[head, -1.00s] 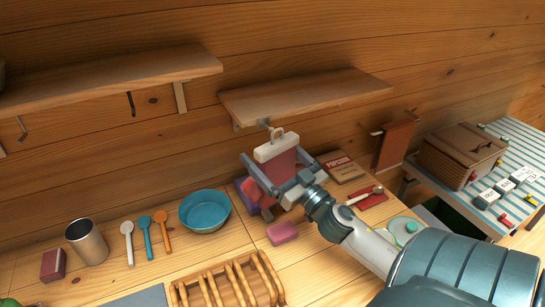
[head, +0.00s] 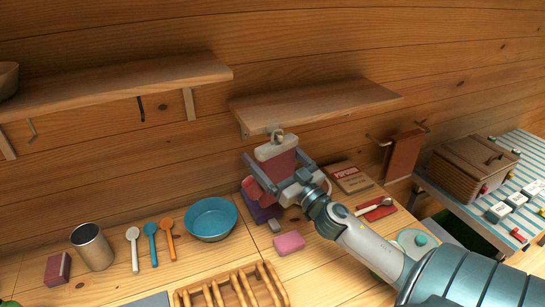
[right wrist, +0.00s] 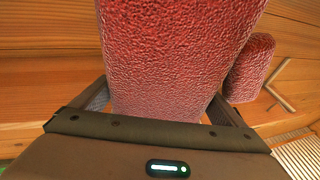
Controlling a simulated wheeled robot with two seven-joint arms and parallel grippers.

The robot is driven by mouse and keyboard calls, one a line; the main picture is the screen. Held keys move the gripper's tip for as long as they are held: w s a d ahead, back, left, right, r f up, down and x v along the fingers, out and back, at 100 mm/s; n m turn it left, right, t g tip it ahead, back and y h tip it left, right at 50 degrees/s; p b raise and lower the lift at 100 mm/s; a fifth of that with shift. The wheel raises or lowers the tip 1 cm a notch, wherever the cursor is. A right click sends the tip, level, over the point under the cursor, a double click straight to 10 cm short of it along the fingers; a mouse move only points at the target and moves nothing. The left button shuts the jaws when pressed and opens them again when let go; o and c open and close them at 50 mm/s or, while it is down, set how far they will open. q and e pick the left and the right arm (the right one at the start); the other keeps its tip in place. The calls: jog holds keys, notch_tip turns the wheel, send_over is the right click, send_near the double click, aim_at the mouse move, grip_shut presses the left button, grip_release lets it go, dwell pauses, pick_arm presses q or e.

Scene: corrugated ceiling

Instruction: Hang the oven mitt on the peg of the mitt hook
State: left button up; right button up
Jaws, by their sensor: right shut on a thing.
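The red oven mitt (head: 283,166) has a pale cuff (head: 275,148) and a hanging loop (head: 277,137) at its top. My right gripper (head: 277,161) is shut on the mitt and holds it cuff-up, slightly tilted, in front of the wall. The mitt hook (head: 270,127) is a small metal piece under the middle shelf, partly hidden by the loop. The loop overlaps it in the head view; I cannot tell whether the peg is through the loop. The right wrist view shows the mitt's textured red body (right wrist: 175,60) and thumb (right wrist: 249,68). My left gripper is out of view.
The middle shelf (head: 320,103) is just above the mitt. A purple box (head: 260,212) stands behind and below it. A blue bowl (head: 210,218), a pink block (head: 289,242) and a wooden rack (head: 235,288) are on the counter.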

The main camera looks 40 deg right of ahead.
jog(key=shift+w+d+f, duration=0.1)
jog(key=shift+w+f, duration=0.15)
jog(key=shift+w, duration=0.15)
dwell(0.6)
jog(key=o, duration=0.8)
jog(key=shift+c, duration=0.2)
jog(key=shift+f, duration=0.1)
jog(key=d+b+v, duration=0.1)
jog(key=b+v, duration=0.5)
jog(key=v, duration=1.1)
jog(key=shift+s+a+b, duration=0.2)
jog(key=shift+a+b, duration=0.2)
